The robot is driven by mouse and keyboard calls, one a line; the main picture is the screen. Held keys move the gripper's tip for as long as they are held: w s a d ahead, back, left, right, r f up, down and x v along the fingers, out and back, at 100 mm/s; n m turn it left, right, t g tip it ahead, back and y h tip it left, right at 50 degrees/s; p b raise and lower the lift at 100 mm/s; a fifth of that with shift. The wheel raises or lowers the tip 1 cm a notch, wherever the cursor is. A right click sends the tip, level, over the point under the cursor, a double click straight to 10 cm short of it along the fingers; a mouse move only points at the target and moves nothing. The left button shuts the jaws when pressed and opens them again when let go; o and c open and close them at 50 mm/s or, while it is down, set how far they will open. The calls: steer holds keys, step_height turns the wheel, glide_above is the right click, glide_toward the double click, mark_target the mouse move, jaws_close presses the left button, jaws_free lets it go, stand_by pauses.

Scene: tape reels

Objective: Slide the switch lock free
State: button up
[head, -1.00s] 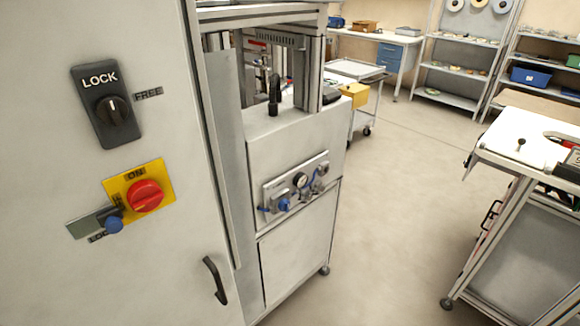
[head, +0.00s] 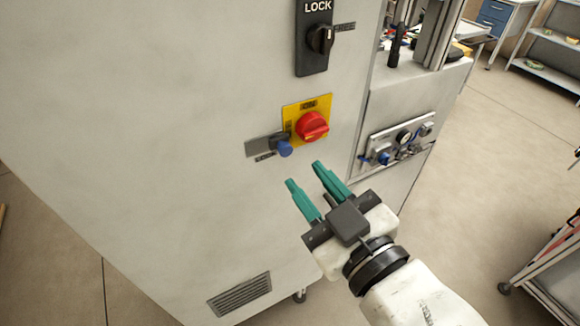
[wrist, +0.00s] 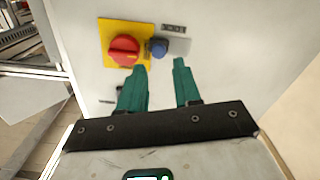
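The switch lock is a blue knob (head: 284,148) on a grey plate (head: 260,146), just left of and below the red rotary switch (head: 312,125) on its yellow plate (head: 292,112). In the wrist view, the blue knob (wrist: 158,47) shows beyond the fingertips, between the red switch (wrist: 125,50) and the grey plate (wrist: 180,46). My gripper (head: 304,174) has two green fingers, spread apart and empty. It is below the knob in the head view, apart from it. In the wrist view my gripper (wrist: 159,66) points toward the panel, with the knob roughly between its tips.
The cabinet front (head: 180,120) is flat and clear around the switch. A black LOCK selector (head: 314,38) sits above. A vent grille (head: 240,295) is low on the cabinet.

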mark_target(287, 153)
steer(key=x, duration=0.5)
steer(key=shift+d+r, duration=0.1)
steer(key=shift+p+x, duration=0.35)
steer(key=shift+x, duration=0.45)
jaws_close()
